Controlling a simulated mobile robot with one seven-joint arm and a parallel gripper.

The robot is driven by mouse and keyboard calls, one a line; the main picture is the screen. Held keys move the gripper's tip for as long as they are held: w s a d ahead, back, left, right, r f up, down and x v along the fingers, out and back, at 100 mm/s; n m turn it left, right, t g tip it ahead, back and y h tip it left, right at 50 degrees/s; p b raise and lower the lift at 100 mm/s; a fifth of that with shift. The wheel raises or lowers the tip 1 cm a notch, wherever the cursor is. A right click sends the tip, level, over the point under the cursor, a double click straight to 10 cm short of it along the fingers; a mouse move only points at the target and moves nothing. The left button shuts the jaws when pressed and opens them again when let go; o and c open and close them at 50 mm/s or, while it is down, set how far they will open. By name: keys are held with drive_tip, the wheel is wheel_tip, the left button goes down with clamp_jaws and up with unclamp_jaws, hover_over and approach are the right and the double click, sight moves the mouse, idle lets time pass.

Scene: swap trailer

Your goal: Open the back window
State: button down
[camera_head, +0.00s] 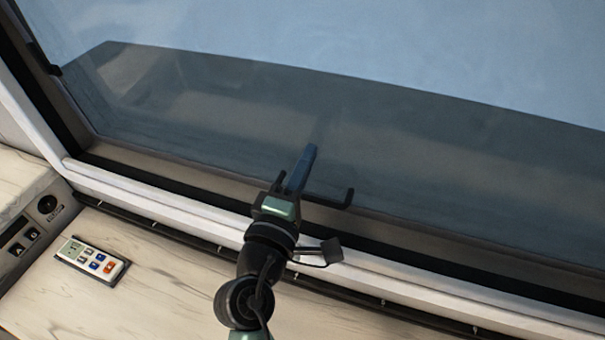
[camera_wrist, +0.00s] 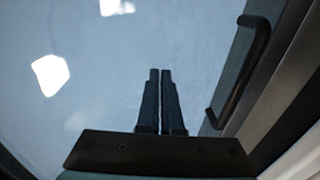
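The back window (camera_head: 420,150) is a large tinted pane that fills most of the head view. Its lower edge lies along the black and white frame, and I see no clear gap there. A black bar handle (camera_head: 335,201) is on the lower part of the pane, its middle hidden behind my gripper. My gripper (camera_head: 309,150) is in front of the handle, with its fingers pointing up at the glass. In the wrist view the fingers (camera_wrist: 160,72) are together and hold nothing. The handle (camera_wrist: 246,75) is to their right, not between them.
A white remote with coloured buttons (camera_head: 92,262) lies on the pale wooden surface (camera_head: 160,300) below the window. A wooden cabinet with a switch panel (camera_head: 25,225) stands at the left.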

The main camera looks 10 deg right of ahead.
drive_tip(key=w+d+t+h+b, duration=0.1)
drive_tip(key=w+d+t+b, duration=0.1)
drive_tip(key=w+d+b, duration=0.2)
drive_tip(key=shift+w+r+b, duration=0.35)
drive_tip(key=shift+w+b, duration=1.55)
drive_tip(key=shift+w, duration=0.15)
drive_tip(key=shift+f, duration=0.1)
